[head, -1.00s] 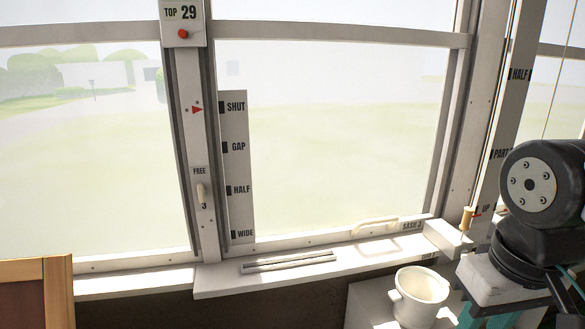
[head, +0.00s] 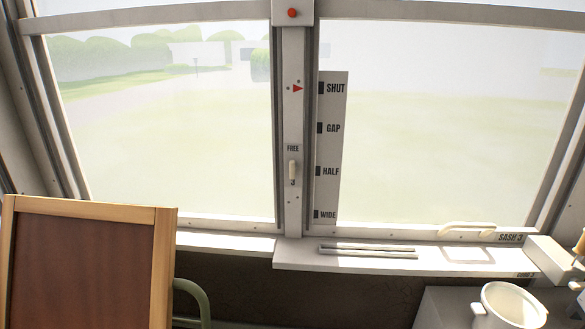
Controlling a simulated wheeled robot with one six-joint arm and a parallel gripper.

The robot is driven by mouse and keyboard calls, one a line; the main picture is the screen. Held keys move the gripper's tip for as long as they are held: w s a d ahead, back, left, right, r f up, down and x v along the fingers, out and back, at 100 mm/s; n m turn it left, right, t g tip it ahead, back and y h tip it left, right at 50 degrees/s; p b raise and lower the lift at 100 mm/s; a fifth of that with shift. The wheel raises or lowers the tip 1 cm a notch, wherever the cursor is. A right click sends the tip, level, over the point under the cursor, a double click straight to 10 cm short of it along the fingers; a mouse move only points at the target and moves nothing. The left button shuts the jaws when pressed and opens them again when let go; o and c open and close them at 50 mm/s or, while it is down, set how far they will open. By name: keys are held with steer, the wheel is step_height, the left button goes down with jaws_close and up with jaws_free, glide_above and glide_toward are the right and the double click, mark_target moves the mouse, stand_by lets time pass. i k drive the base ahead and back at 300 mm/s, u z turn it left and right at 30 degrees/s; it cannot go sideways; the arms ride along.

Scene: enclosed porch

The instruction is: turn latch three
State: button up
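Latch three (head: 292,171) is a small cream lever on the white post between the two windows. It stands upright, with the word FREE above it and a 3 at its lower end. The sash marked SASH 3 (head: 510,238) is the window right of the post, with a cream handle (head: 467,229) on its bottom rail. A scale strip (head: 328,150) reading SHUT, GAP, HALF and WIDE stands beside the post, and a red pointer (head: 297,88) on the post is level with SHUT. My gripper is not in view.
A wood-framed brown panel (head: 90,265) stands at the lower left, with a green curved rail (head: 192,300) beside it. The sill (head: 400,262) below sash three holds a slotted strip.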

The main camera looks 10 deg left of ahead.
mark_target(292, 166)
steer(key=u, duration=0.9)
steer(key=i, duration=0.35)
steer(key=z, duration=1.05)
